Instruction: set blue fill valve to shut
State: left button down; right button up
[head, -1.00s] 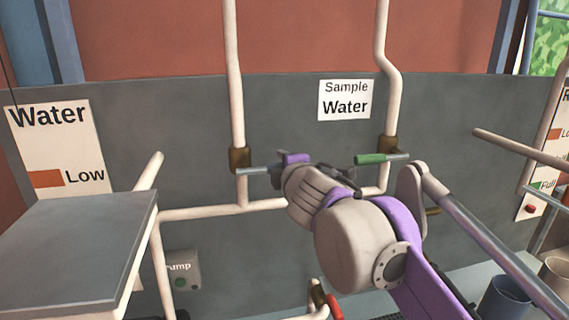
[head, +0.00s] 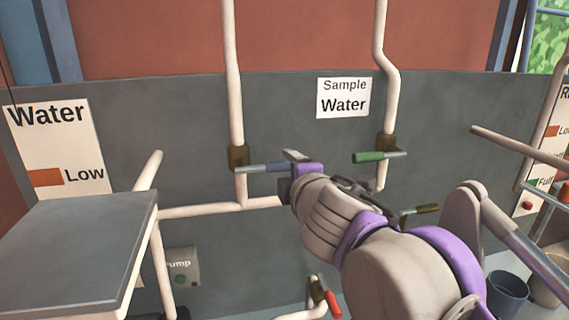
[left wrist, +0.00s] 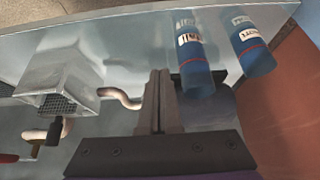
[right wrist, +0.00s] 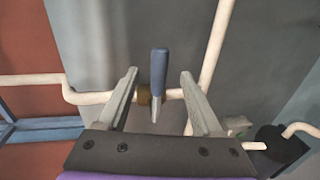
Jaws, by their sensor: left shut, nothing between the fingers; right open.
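The blue valve handle (head: 274,168) sits on a brass valve body (head: 238,157) on the left white vertical pipe. It lies about level, pointing right, across the pipe. My right gripper (head: 292,168) is open at the handle's free end. In the right wrist view the blue handle (right wrist: 159,68) stands between the two spread fingers, with a gap on each side. My left gripper (left wrist: 160,75) is shut and empty, and shows only in the left wrist view, far from the valve.
A green-handled valve (head: 372,157) sits on the right pipe, below a "Sample Water" sign (head: 344,98). A red-handled valve (head: 333,304) is lower down. A grey slab (head: 75,250) stands at left. Blue bottles (left wrist: 195,60) are near my left gripper.

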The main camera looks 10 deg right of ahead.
jog(key=s, duration=0.3)
jog(key=shift+s+r, duration=0.2)
jog(key=shift+r, duration=0.1)
jog(key=s+d+f+m+g+h, duration=0.1)
jog(key=s+d+f+m+g, duration=0.1)
jog(key=f+m, duration=0.35)
jog(key=s+d+f+m+g+h, duration=0.1)
jog(key=d+f+m, duration=0.15)
jog(key=f, duration=0.65)
jog(key=s+d+f+m+g+h, duration=0.1)
jog(key=s+d+f+m+g, duration=0.15)
jog(key=f, duration=0.55)
jog(key=s+a+f+m+g+y, duration=0.1)
jog(key=s+f+m+g, duration=0.1)
jog(key=s+f, duration=0.3)
jog(key=s+a+f+m+g+y, duration=0.1)
jog(key=s+f+m, duration=0.4)
jog(key=f, duration=0.8)
jog(key=shift+s+a+f+g+y, duration=0.2)
jog(key=shift+s+f+g+y, duration=0.25)
jog(key=shift+s+g, duration=0.2)
